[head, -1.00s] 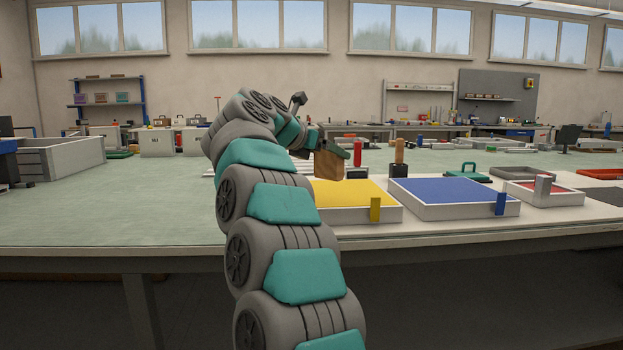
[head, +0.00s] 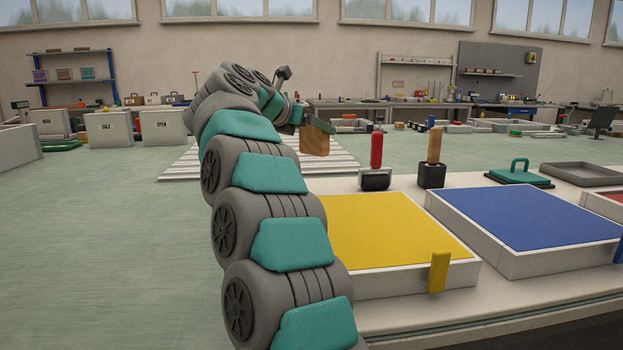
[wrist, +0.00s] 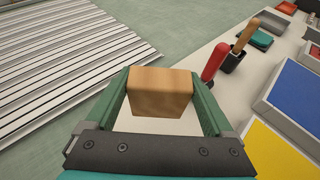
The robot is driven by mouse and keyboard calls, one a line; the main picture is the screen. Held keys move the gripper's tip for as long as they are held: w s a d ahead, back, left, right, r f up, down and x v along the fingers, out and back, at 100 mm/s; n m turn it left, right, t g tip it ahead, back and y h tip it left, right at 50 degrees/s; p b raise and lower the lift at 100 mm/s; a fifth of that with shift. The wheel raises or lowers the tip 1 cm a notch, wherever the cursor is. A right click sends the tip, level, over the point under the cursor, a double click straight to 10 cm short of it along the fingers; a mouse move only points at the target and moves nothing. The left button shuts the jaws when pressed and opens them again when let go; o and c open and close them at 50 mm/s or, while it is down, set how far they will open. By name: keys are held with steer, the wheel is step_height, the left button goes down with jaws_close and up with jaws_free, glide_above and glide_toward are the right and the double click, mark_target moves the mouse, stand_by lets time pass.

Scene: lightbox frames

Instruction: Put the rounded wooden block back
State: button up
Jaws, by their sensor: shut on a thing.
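The rounded wooden block (head: 314,141) is held up in the air in my gripper (head: 306,124). In the wrist view the wooden block (wrist: 160,92) sits between the two green fingers of my gripper (wrist: 160,95), which are shut on it. The block is brown with softened edges and is apart from any surface. Below and behind it are the white slatted surface (wrist: 60,60) and the edge of the pale table (head: 380,318).
On the table are a yellow-topped tray (head: 455,278), a blue-topped tray (head: 510,265), a red-handled tool (head: 376,152), a wooden-handled tool (head: 434,148) and a green-handled block (head: 520,172). White boxes (head: 110,130) stand at the back left. The green floor at left is clear.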

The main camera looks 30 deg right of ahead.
mark_target(311, 148)
step_height(311, 148, down, 5)
steer(key=shift+s+f+b, duration=0.1)
steer(key=shift+s+b, duration=0.05)
steer(key=shift+b, duration=0.55)
steer(key=shift+f+b, duration=1.25)
steer(key=shift+f, duration=0.9)
steer(key=shift+a+f, duration=0.1)
steer(key=shift+f, duration=0.1)
steer(key=o, duration=1.2)
steer(key=shift+c, duration=0.2)
steer(key=shift+r, duration=0.1)
steer(key=shift+r, duration=0.25)
steer(key=b+v, duration=0.1)
steer(key=v, duration=1)
steer(key=shift+a, duration=0.4)
